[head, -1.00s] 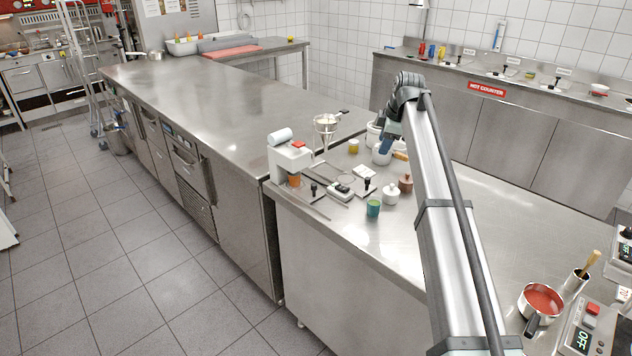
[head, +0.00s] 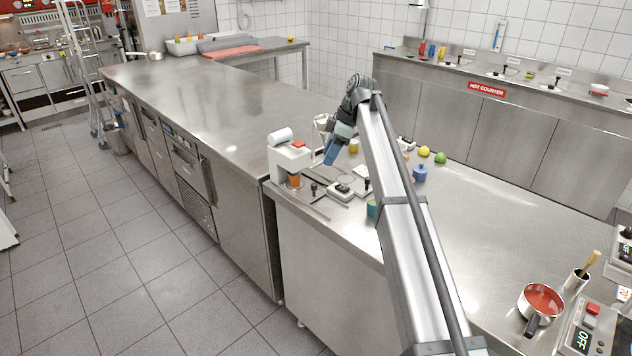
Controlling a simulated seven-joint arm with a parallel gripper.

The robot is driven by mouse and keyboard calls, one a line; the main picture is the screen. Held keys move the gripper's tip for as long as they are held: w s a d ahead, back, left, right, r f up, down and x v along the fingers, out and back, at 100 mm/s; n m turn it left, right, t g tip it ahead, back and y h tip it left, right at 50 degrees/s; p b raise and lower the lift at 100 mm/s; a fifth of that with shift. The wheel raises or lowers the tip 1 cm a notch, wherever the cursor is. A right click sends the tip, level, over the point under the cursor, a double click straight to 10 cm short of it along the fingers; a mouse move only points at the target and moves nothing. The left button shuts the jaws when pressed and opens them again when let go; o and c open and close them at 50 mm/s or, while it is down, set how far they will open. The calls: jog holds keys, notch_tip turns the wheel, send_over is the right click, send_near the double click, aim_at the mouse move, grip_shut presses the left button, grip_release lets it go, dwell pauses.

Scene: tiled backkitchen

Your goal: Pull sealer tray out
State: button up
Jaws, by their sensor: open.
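The sealer (head: 289,157) is a white machine with a red top part and a white roll on it, near the left edge of the steel counter. An orange-brown cup (head: 294,181) sits low in its front opening. The sealer's tray is too small to make out clearly around the cup. My gripper (head: 331,155) is just right of the sealer in the picture, above the counter and pointing down. A gap shows between it and the sealer. Its fingers are small and seen from behind; nothing shows held in it. It partly hides the funnel stand (head: 320,122).
A small white device (head: 341,191) and dark-handled tools lie close to the sealer. A teal cup (head: 372,208) is partly behind my arm. A blue pot (head: 420,173), a lemon (head: 424,151) and a lime (head: 440,157) stand right of the arm. The long counter (head: 210,95) behind is mostly clear.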

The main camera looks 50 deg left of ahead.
aim_at(315, 184)
jog(key=x, duration=1)
jog(key=shift+s+a+f, duration=0.1)
jog(key=shift+a+f, duration=0.05)
jog(key=shift+f, duration=0.25)
jog(key=shift+c, duration=0.5)
grip_shut()
